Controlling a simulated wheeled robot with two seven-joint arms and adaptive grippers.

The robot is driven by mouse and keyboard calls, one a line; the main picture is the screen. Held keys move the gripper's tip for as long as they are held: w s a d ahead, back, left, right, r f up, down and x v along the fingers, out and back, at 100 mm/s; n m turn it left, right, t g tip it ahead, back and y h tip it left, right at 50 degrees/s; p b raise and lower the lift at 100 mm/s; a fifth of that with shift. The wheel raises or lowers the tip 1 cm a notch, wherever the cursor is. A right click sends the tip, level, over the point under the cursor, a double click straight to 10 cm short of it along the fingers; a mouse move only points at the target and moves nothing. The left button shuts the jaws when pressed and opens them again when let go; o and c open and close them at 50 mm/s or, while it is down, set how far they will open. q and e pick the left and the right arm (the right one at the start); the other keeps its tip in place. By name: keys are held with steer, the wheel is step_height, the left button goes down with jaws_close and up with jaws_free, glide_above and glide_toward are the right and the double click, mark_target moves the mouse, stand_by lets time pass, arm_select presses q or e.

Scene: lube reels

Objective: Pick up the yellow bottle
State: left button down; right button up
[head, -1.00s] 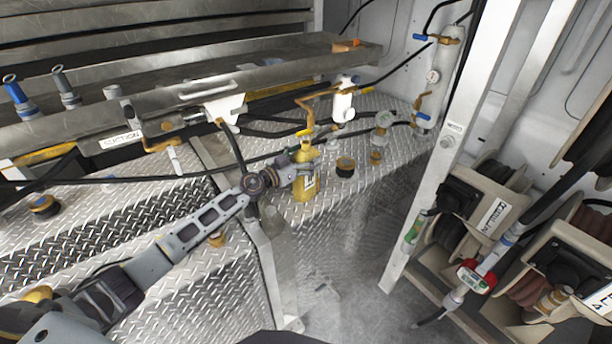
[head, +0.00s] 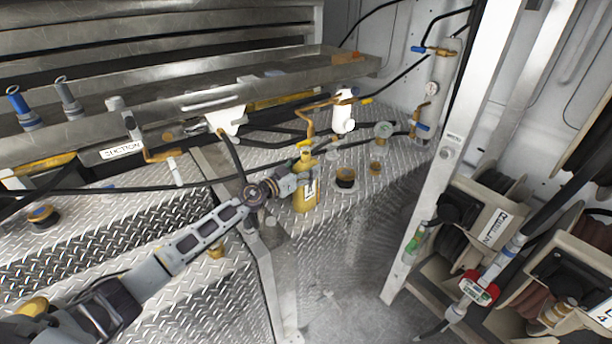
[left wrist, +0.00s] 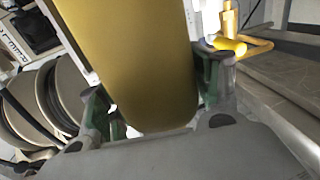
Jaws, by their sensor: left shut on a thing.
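The yellow bottle (head: 305,191) stands upright at the edge of the diamond-plate deck in the head view, with a label on its front. My left gripper (head: 296,184) reaches it from the left and is shut on it. In the left wrist view the bottle (left wrist: 135,65) fills the middle, between the two green-padded fingers of the gripper (left wrist: 155,105). I cannot tell whether the bottle's base touches the deck. My right gripper is not in view.
A dark round cap (head: 345,178) sits on the deck just right of the bottle. A white filter (head: 343,112) and brass pipes stand behind it. A metal post (head: 452,140) and hose reels (head: 478,215) are on the right. Open floor lies in front.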

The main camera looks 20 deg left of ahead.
mark_target(306, 154)
arm_select(q)
steer(key=shift+r, duration=0.25)
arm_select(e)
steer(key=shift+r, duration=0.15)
arm_select(q)
steer(key=shift+r+p, duration=0.6)
steer(key=shift+r, duration=0.05)
step_height(306, 154, up, 3)
steer(key=shift+f+p, duration=0.2)
steer(key=shift+p, duration=0.85)
steer(key=shift+r+p, duration=0.5)
steer(key=shift+r, duration=0.1)
steer(key=shift+r+p, duration=1.35)
steer(key=shift+r, duration=0.95)
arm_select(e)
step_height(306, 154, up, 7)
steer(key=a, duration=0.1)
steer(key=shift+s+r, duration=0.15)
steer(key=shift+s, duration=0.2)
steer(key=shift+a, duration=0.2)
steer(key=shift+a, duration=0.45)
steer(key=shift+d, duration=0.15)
